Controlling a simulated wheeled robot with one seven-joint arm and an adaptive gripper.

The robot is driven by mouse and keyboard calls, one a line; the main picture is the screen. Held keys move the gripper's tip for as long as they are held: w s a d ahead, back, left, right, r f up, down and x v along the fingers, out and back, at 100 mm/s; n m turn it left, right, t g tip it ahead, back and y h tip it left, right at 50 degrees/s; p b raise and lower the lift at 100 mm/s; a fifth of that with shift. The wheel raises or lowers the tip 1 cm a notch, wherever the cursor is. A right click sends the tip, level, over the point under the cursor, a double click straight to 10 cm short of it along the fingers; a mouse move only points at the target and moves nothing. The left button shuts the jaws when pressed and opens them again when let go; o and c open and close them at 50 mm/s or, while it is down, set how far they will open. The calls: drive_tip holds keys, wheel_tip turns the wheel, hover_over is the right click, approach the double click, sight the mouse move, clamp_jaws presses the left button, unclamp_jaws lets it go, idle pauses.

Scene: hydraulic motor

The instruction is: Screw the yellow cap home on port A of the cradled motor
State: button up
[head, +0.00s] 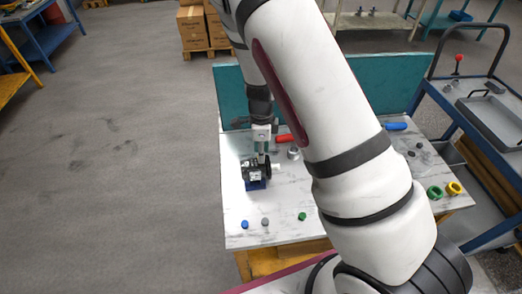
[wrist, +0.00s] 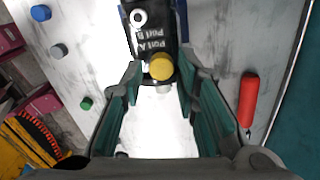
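The black motor (head: 253,172) lies in a blue cradle (head: 256,185) on the table. In the wrist view the motor (wrist: 150,38) carries white "Port A" and "Port B" lettering. The yellow cap (wrist: 161,66) is seen from above at the motor's near end, beside the lettering. How deep it sits on a port cannot be told. A white ring with a dark centre (wrist: 138,18) shows at the motor's other end. My gripper (wrist: 160,70) is open, its fingers on either side of the cap with gaps between. In the head view my gripper (head: 262,146) points down just above the motor.
Blue (head: 245,224), grey (head: 265,222) and green (head: 302,216) caps stand at the table's front. A red-handled tool (wrist: 248,98) lies to the right in the wrist view. Green and yellow rings (head: 444,190) lie at the right. A teal panel backs the table.

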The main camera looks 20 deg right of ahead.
idle(0.3)
drive_tip(key=n, duration=0.4)
drive_tip(key=shift+w+n, duration=0.1)
drive_tip(key=shift+n, duration=0.3)
drive_tip(key=n, duration=0.5)
drive_tip(key=shift+n+p, duration=0.3)
drive_tip(key=shift+c, duration=0.3)
clamp_jaws()
drive_tip(key=m, duration=0.4)
drive_tip(key=shift+m, duration=0.9)
